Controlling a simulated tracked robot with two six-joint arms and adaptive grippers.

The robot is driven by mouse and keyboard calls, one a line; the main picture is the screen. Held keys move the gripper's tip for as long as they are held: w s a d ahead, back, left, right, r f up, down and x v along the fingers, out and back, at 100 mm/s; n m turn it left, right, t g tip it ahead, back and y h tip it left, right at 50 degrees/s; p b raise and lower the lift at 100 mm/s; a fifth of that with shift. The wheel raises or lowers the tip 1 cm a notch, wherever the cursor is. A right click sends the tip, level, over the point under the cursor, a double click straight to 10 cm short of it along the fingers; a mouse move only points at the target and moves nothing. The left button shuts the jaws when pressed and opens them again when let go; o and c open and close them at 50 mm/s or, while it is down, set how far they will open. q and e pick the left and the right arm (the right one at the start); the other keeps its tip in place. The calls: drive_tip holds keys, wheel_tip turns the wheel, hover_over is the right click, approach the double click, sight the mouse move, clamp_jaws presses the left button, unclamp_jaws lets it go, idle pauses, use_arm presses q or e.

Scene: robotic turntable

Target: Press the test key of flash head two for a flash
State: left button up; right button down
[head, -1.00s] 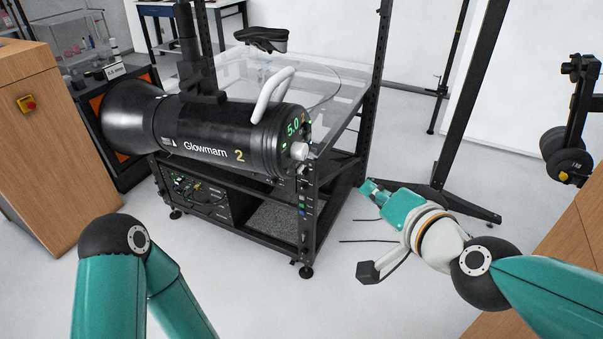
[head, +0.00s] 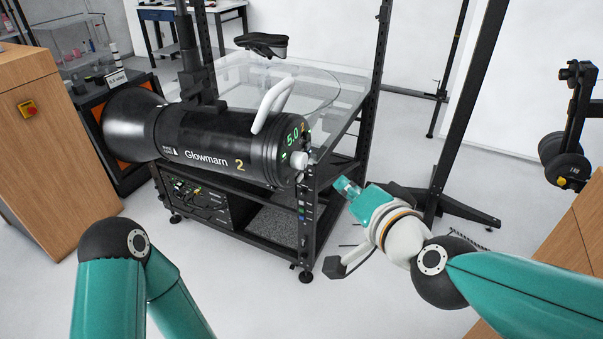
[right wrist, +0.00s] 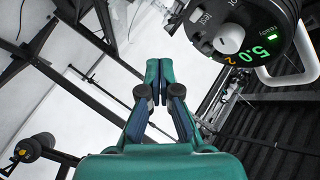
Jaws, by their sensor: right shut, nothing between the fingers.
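Flash head two (head: 210,145) is a black cylinder marked "Glowmarn 2", with a white handle and a reflector on its left end. Its rear panel (head: 298,145) faces right, with a green "5.0", an orange "2" and a pale knob (head: 300,160). In the right wrist view the panel (right wrist: 245,40) is at the upper right, with a lit green key (right wrist: 272,37). My left gripper is out of view.
A black rack frame (head: 372,100) with a clear turntable plate (head: 320,85) stands behind and below the flash head. Its right post is close to my right gripper. A wooden cabinet (head: 45,150) stands left, and a black stand (head: 470,100) stands right.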

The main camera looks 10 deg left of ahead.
drive_tip(key=shift+w+a+f+p, duration=0.1)
drive_tip(key=shift+w+a+p, duration=0.2)
drive_tip(key=shift+a, duration=0.8)
drive_tip(key=shift+w+a+f+p, duration=0.1)
drive_tip(key=shift+w+a, duration=0.3)
drive_tip(key=shift+a, duration=0.65)
drive_tip(key=shift+w+a, duration=0.1)
drive_tip(key=shift+a, duration=0.3)
drive_tip(key=shift+w+a, duration=0.1)
drive_tip(key=shift+a, duration=0.25)
idle(0.4)
drive_tip(key=shift+d, duration=0.1)
drive_tip(key=shift+s+d, duration=0.25)
drive_tip(key=shift+d, duration=0.4)
drive_tip(key=shift+s+d+r+b, duration=0.1)
drive_tip(key=shift+s+d+b, duration=0.15)
drive_tip(key=shift+d, duration=0.55)
drive_tip(key=shift+s+d+r+b, duration=0.1)
drive_tip(key=shift+s+d, duration=0.15)
drive_tip(key=shift+d, duration=0.55)
drive_tip(key=shift+s+d+r+b, duration=0.1)
drive_tip(key=shift+s+d+b, duration=0.15)
drive_tip(key=shift+d, duration=0.55)
